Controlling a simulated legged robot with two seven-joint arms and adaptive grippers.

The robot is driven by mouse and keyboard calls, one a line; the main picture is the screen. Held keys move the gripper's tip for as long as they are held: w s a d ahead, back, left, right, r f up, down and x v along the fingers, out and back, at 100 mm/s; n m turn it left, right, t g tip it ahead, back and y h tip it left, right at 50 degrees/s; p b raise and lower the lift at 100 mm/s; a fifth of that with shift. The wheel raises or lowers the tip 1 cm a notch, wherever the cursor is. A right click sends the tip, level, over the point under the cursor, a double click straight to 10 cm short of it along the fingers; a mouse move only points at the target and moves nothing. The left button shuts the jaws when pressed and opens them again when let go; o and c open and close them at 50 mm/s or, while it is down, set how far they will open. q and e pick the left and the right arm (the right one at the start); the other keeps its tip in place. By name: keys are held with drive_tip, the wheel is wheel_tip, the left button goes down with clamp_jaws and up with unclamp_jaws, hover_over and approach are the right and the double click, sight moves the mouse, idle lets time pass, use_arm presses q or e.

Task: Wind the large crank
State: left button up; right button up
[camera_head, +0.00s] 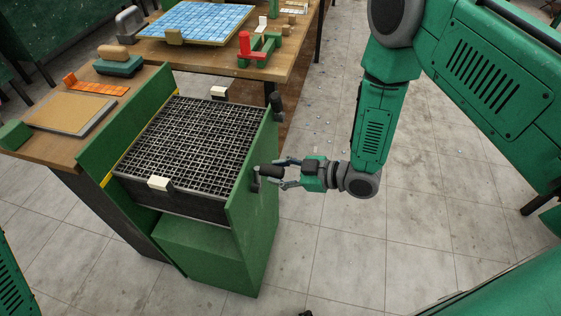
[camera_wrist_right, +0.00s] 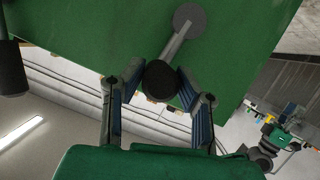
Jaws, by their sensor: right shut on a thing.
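A crank with a dark round handle (camera_head: 270,171) and a grey arm sits on the right side panel of the green machine (camera_head: 240,225). In the right wrist view its grey arm (camera_wrist_right: 178,43) runs from a round hub down to the black handle (camera_wrist_right: 160,81). My right gripper (camera_head: 281,173) reaches in from the right and is shut on this handle. In the wrist view its two fingers (camera_wrist_right: 158,92) stand on either side of the handle. My left gripper is not in view.
A second dark handle (camera_head: 276,103) sits farther back on the same panel. A wooden table (camera_head: 285,68) with blue tiles stands behind. Floor right of the machine is open.

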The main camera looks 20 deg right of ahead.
drive_tip(key=shift+s+a, duration=0.2)
drive_tip(key=shift+s, duration=0.05)
drive_tip(key=o, duration=1.1)
drive_tip(key=shift+s+d+r, duration=0.1)
drive_tip(key=shift+s+d, duration=0.1)
drive_tip(key=shift+d, duration=0.05)
drive_tip(key=v, duration=1.1)
drive_tip(key=s+f+m+g+h+b, duration=0.2)
drive_tip(key=s+f+m+h, duration=0.4)
drive_tip(key=f, duration=0.4)
drive_tip(key=s+d+f+m+g+h, duration=0.2)
drive_tip(key=s+m+g, duration=0.1)
drive_tip(key=s, duration=0.4)
drive_tip(key=s+d+f+m+g+h+b, duration=0.1)
drive_tip(key=s+d+f+m+g+h, duration=0.1)
drive_tip(key=s, duration=0.5)
drive_tip(key=shift+s+m+g+h+b, duration=0.2)
drive_tip(key=shift+m+g+h+b, duration=0.1)
drive_tip(key=shift+m+g, duration=0.4)
